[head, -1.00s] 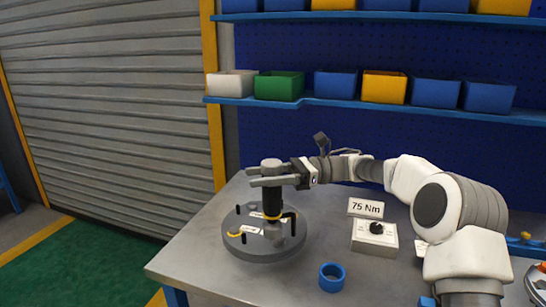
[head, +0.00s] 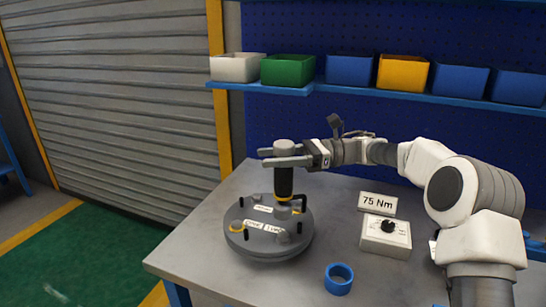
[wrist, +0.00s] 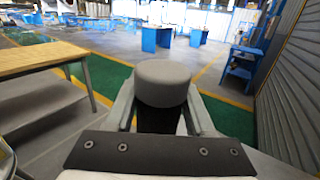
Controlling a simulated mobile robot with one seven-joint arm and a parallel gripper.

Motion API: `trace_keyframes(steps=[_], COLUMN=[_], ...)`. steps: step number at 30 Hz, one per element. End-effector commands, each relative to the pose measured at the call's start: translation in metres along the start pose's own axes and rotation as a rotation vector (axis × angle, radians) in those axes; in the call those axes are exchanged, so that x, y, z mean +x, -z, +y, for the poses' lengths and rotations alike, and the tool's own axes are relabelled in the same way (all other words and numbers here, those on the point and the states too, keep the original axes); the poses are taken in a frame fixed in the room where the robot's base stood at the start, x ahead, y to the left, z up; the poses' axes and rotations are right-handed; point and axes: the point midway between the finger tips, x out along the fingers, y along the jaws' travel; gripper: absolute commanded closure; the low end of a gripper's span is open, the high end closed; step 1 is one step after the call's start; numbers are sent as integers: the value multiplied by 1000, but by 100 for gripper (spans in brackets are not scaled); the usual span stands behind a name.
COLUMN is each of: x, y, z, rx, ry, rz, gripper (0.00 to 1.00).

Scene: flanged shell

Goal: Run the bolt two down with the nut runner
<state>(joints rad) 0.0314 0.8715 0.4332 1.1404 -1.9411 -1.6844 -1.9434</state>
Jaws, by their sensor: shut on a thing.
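My gripper (head: 288,160) is shut on the nut runner (head: 284,183), a dark upright cylinder with a grey cap and a yellow band near its lower end. In the wrist view the nut runner's round grey cap (wrist: 163,83) stands between my two fingers. The flanged shell (head: 268,248) is a round grey disc on the bench, with white labels and several dark bolts around its rim. The nut runner stands over the back right part of the shell. I cannot tell whether its lower end touches a bolt. The label writing is too small to read, so bolt two is not identifiable.
A control box (head: 386,238) with a black knob stands right of the shell, with a "75 Nm" sign (head: 377,203) behind it. A blue ring (head: 338,279) lies at the bench front. Bins (head: 288,68) line the shelf behind. The bench's left front is clear.

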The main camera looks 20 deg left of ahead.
Motion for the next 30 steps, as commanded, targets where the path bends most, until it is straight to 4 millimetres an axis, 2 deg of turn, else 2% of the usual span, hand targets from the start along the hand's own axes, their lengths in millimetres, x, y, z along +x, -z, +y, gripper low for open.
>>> trace_keyframes(steps=[9, 29, 30], x=[-4, -4, -4], y=[0, 54, 47], z=[0, 0, 0], rx=[-7, -6, -6], ry=[24, 21, 21], rz=[-6, -7, -7], gripper=[100, 100, 100])
